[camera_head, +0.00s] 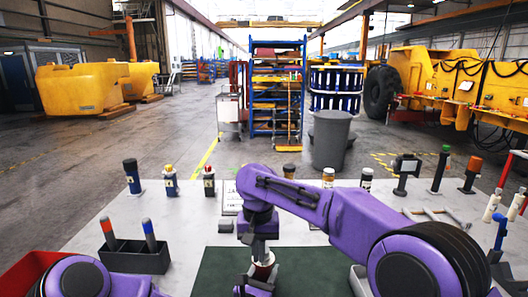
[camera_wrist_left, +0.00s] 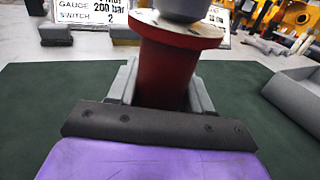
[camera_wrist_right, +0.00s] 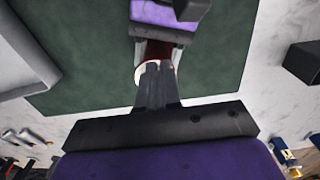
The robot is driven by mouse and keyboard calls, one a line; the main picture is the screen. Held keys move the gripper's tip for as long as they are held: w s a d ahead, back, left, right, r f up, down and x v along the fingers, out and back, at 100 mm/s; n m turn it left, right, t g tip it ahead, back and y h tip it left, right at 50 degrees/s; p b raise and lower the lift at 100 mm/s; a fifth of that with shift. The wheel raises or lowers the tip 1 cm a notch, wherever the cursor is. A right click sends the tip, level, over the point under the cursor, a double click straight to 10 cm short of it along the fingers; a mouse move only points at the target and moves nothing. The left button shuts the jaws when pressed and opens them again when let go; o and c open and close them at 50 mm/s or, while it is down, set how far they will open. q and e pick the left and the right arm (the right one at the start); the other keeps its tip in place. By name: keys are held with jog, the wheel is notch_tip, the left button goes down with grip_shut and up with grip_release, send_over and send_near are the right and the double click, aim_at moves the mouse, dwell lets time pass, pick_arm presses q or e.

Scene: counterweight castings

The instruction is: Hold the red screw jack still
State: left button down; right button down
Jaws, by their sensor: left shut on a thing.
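The jack's top also shows in the head view (camera_head: 263,270). My right gripper (camera_wrist_right: 157,68) points down right above the jack, its fingers close together and looking shut. They cover most of the jack's top, and I cannot tell whether they touch it.
A sign (camera_wrist_left: 90,12) stands behind the mat. A dark bin (camera_head: 135,257) with two handles and a red bin (camera_head: 28,272) are at left. Several bottles, such as the blue one (camera_head: 132,178), line the back of the pale table. A grey tray (camera_wrist_left: 295,95) borders the mat at right.

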pick_arm(q)
jog(key=shift+s+f, duration=0.1)
jog(key=shift+f, duration=0.05)
pick_arm(e)
jog(key=shift+a, duration=0.1)
notch_tip(320, 180, up, 6)
jog(key=shift+s+a, duration=0.15)
jog(key=shift+s, duration=0.15)
dwell(0.5)
pick_arm(q)
jog(key=c, duration=0.5)
grip_release()
jog(key=shift+o, duration=0.5)
jog(key=shift+w, duration=0.25)
pick_arm(e)
jog(key=shift+w+f, duration=0.1)
jog(key=shift+w, duration=0.05)
